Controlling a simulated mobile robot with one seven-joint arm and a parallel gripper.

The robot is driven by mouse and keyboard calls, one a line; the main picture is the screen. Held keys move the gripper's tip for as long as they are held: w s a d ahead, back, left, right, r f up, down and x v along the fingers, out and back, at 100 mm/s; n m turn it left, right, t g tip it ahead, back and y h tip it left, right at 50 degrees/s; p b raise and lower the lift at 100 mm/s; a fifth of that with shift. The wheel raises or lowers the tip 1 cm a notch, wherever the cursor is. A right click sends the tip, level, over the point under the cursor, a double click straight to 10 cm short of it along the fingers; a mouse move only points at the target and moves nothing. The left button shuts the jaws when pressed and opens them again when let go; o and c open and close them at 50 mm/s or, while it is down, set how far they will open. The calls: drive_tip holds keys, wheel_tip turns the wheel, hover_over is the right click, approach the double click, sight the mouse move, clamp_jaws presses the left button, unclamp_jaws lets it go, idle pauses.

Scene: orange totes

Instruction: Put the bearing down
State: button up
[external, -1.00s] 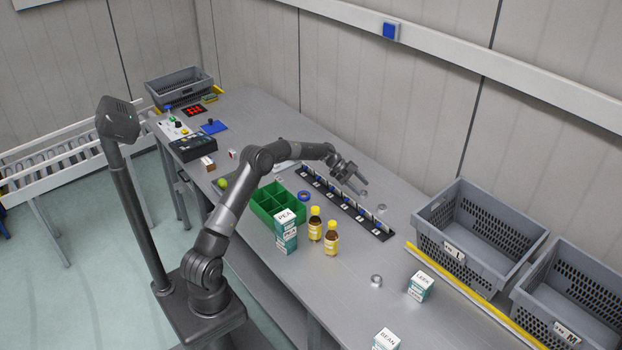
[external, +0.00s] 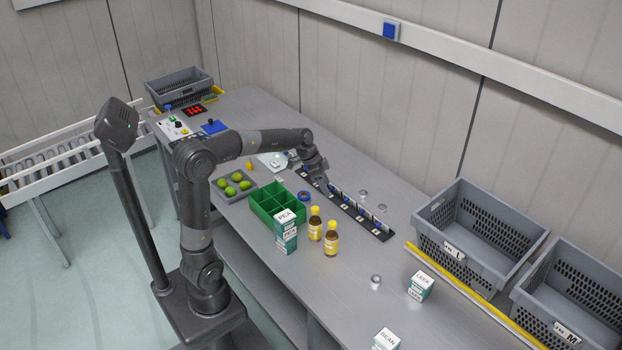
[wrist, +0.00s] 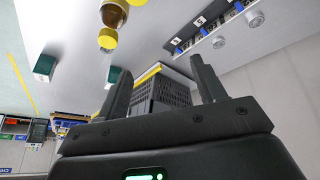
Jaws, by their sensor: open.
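Small silver ring-shaped parts, which look like bearings, stand on the grey bench. Two of them, a farther bearing (external: 363,194) and a nearer bearing (external: 381,208), are behind the black strip. Another bearing (external: 376,280) is in front of the strip, towards the bench's near right. In the wrist view two silver bearings (wrist: 255,18) show beside the strip at upper right. My gripper (external: 325,182) is over the left part of the strip, apart from the bearings. In the wrist view my gripper (wrist: 162,88) has its fingers spread, with nothing between them.
The black strip (external: 362,222) carries blue parts and white labels. A green divided box (external: 265,214), a blue ring (external: 304,196), yellow-capped bottles (external: 331,240) and a PEA carton (external: 287,234) stand in front. Grey crates (external: 470,243) stand at right. Bench around the near bearing is clear.

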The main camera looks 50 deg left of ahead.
drive_tip(key=s+a+n+t+y, duration=0.1)
drive_tip(key=s+n+y, duration=0.1)
drive_tip(key=s, duration=1.1)
drive_tip(key=s+a+f+n+t+y, duration=0.1)
drive_tip(key=s+n, duration=0.4)
drive_tip(key=s, duration=0.8)
drive_tip(key=shift+s+a+f+y, duration=0.2)
drive_tip(key=shift+s+a+y, duration=0.2)
drive_tip(key=shift+a, duration=0.4)
